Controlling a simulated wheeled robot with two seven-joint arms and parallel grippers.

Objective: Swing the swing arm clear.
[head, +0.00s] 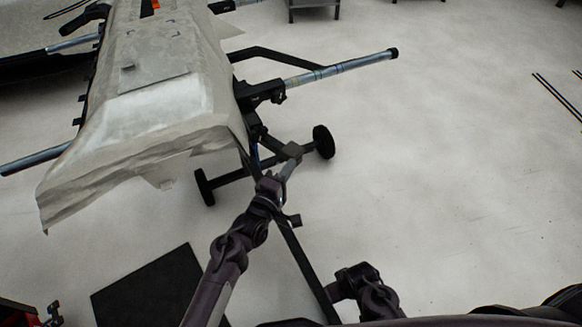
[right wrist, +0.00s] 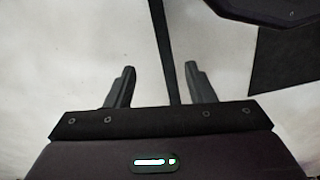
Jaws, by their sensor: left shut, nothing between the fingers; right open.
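A long thin dark bar (head: 295,245), which looks like the swing arm, slants from beneath the covered stand down to the bottom of the head view. It also shows in the right wrist view (right wrist: 164,45), running between the finger lines. My left gripper (head: 291,153) is shut and empty, beside the upper part of the bar near the stand's wheeled foot; I cannot tell whether it touches the bar. My right gripper (right wrist: 160,85) is open, its fingers on either side of the bar in the picture. The gap in depth is unclear. Its fingers are hidden in the head view.
A pale sheet-covered panel (head: 150,100) rests on the stand. A silver tube (head: 345,67) juts right from it. The wheeled foot (head: 240,172) stands below. A dark mat (head: 145,285) lies at lower left. The floor at right is mostly clear.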

